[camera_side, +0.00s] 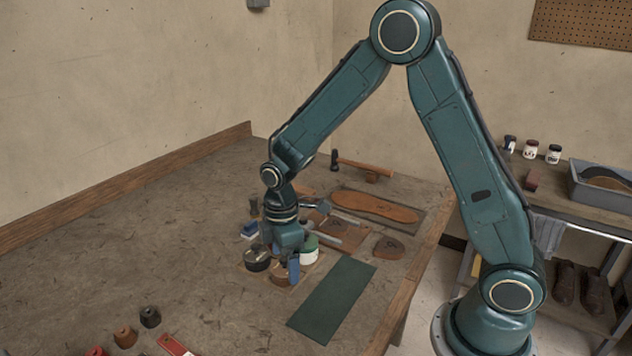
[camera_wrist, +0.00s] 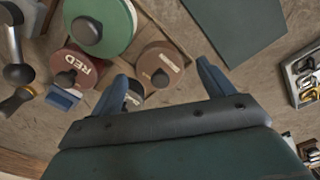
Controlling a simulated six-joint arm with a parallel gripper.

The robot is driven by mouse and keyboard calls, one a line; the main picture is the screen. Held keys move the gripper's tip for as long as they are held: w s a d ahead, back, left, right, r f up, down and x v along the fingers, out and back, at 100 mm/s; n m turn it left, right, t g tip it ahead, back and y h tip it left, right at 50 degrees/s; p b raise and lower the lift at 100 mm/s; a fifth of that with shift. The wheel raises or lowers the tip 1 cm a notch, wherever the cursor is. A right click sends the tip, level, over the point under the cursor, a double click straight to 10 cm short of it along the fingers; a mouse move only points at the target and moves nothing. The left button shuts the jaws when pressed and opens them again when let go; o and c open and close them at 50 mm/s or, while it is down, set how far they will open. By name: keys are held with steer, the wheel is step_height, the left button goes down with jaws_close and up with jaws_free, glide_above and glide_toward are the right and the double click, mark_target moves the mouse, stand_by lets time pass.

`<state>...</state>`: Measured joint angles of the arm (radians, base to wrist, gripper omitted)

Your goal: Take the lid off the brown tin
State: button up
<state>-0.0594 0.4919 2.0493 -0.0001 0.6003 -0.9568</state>
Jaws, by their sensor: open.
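The brown tin (camera_wrist: 163,58) shows in the wrist view with its round brown lid on and a dark knob on the lid. My gripper (camera_wrist: 163,78) is open and empty, its two blue fingers apart, one on each side of the brown tin in the picture. I cannot tell the height of the fingertips over the lid. In the side view my gripper (camera_side: 281,262) is low over the group of tins. The brown tin (camera_side: 279,277) is partly hidden there by a finger.
Close by are a green-lidded tin (camera_wrist: 115,22), a red tin (camera_wrist: 84,68) and a dark tin (camera_wrist: 135,92) partly behind a finger. A small blue block (camera_wrist: 62,98) lies near the red tin. A dark green mat (camera_side: 333,300) lies flat and clear to the right.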

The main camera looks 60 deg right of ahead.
mark_target(285, 258)
steer(key=shift+c, duration=0.2)
steer(key=c, duration=1)
steer(key=shift+r, duration=0.1)
step_height(285, 258, up, 20)
steer(key=shift+f, duration=0.1)
stand_by(0.7)
